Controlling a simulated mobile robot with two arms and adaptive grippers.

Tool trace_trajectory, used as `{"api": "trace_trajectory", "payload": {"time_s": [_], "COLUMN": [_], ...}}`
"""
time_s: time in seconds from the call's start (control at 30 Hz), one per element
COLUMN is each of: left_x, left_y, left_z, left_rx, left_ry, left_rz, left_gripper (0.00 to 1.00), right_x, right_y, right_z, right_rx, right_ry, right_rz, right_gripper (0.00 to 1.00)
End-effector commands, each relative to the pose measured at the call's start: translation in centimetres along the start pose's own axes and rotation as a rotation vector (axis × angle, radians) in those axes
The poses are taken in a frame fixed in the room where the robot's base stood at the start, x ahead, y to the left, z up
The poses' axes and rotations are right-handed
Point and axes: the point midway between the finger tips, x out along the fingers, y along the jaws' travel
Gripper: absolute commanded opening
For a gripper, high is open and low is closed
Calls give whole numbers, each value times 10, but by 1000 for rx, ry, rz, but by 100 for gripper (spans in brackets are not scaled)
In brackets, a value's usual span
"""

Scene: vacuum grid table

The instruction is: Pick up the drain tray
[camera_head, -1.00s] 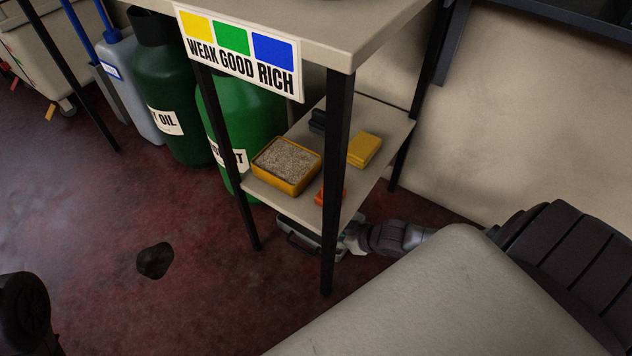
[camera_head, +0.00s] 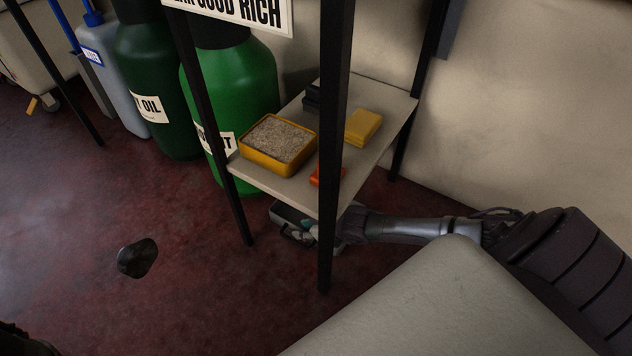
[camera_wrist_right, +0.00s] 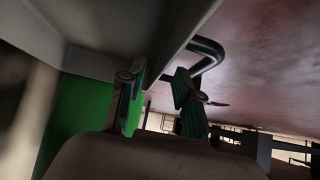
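The drain tray (camera_head: 287,213) is a grey, shallow box on the floor under the lower shelf, partly hidden by the shelf and its front leg. In the right wrist view the tray's grey wall and rim (camera_wrist_right: 178,38) fill the top, with a dark bar handle (camera_wrist_right: 210,52) beside them. My right gripper (camera_head: 308,232) is at the tray's near side, reached in under the shelf from the right. In the wrist view its fingers (camera_wrist_right: 157,88) are apart, one on each side of the rim's edge; I cannot tell whether they touch it. My left gripper is not seen.
The lower shelf (camera_head: 284,188) holds a yellow box of grit (camera_head: 278,143), a yellow block (camera_head: 363,126) and an orange item (camera_head: 322,176). Green drums (camera_head: 232,90) stand behind left.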

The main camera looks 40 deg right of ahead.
Motion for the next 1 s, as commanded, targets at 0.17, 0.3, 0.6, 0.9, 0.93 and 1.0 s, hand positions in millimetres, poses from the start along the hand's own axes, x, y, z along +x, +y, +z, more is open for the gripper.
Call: {"api": "trace_trajectory", "payload": {"time_s": [0.17, 0.3, 0.6, 0.9, 0.93, 1.0], "left_x": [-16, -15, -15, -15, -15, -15], "left_y": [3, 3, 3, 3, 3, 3], "left_z": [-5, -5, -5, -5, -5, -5], "left_rx": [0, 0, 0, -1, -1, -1], "left_ry": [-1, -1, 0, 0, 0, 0], "left_rz": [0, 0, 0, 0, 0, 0], "left_gripper": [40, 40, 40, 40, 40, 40], "right_x": [18, 18, 17, 17, 17, 17], "right_y": [1, 1, 1, 1, 1, 1], "right_z": [2, 0, 0, 0, -1, -1], "right_rx": [-1, -1, -1, -1, -2, -2], "right_ry": [-1, -1, -1, -1, 2, 2], "right_rz": [1, 1, 1, 1, 1, 1], "right_gripper": [33, 33, 3, 0, 0, 0]}}
